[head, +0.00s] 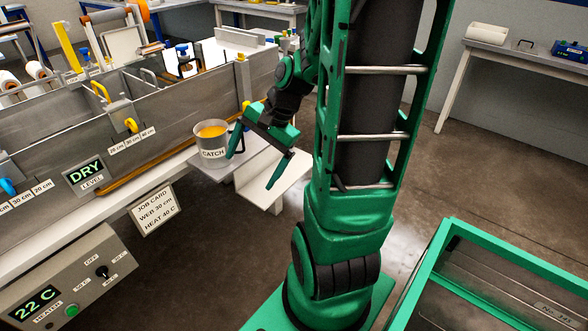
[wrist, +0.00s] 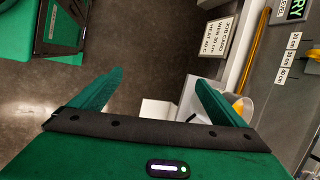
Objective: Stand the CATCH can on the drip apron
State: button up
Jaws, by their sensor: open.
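The CATCH can (head: 212,152), a grey can labelled CATCH with yellow-orange contents, stands upright on a pale ledge beside the bath's front wall. A white plate (head: 262,180), possibly the drip apron, extends right of the can; I cannot tell exactly where one surface ends. My gripper (head: 255,162) is open and empty, just right of the can. Its left finger overlaps the can's right edge in the head view; I cannot tell whether they touch. In the wrist view the can (wrist: 246,108) is mostly hidden behind the right finger of my gripper (wrist: 160,85).
The long grey bath (head: 165,125) runs along the left, with a DRY level display (head: 85,173) and a heater box (head: 75,285) reading 22 C. A job card (head: 155,210) hangs below. A side table (head: 480,55) stands far right. Floor between is clear.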

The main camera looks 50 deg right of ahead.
jog(key=s+r+n+g+h, duration=0.1)
jog(key=s+r+n+g, duration=0.1)
jog(key=s+n, duration=0.2)
jog(key=s+r+n+g+h, duration=0.2)
jog(key=s+n, duration=0.3)
jog(key=s, duration=0.6)
jog(key=shift+d+r, duration=0.15)
jog(key=shift+r, duration=0.6)
